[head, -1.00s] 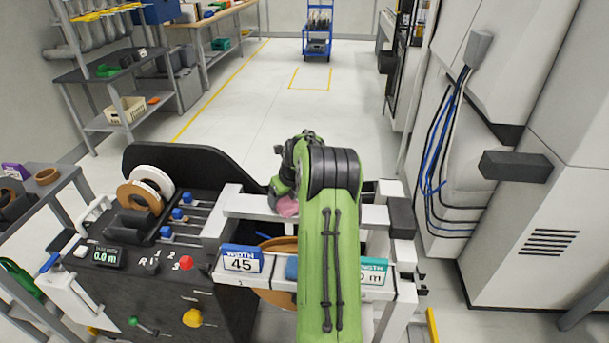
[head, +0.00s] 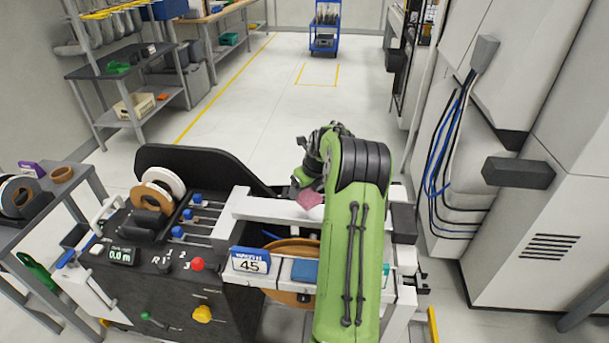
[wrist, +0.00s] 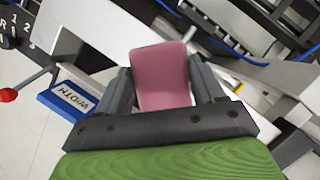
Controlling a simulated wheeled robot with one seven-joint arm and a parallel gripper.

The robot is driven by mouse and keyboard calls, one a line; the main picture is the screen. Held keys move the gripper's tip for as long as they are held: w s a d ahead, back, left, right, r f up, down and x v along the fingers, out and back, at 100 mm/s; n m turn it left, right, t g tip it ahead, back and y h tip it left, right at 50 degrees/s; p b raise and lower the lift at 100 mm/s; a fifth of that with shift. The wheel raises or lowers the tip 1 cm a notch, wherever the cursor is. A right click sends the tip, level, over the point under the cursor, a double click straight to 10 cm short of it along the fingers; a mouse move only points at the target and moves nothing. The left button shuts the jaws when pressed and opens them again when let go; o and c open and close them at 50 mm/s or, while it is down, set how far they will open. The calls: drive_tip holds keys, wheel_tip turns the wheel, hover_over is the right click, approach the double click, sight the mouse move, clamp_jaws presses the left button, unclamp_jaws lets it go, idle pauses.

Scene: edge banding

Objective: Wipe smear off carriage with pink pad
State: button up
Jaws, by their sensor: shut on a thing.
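The pink pad (wrist: 160,78) is held between the two grey fingers of my gripper (wrist: 160,88) in the wrist view. In the head view the pad (head: 309,199) shows at the left of my green arm, by the white rail (head: 268,208) of the machine. I cannot tell whether the pad touches the rail. My arm hides much of the machine's right side. No smear is visible, and I cannot tell which part is the carriage.
A blue "WIDTH 45" sign (head: 250,262) stands on the front rail. A grey-white cabinet (head: 540,240) stands at the right.

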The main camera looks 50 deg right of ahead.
drive_tip(key=shift+w+r+p, duration=0.1)
drive_tip(key=shift+r+p, duration=0.8)
drive_tip(key=shift+r, duration=0.45)
drive_tip(key=shift+f, duration=0.15)
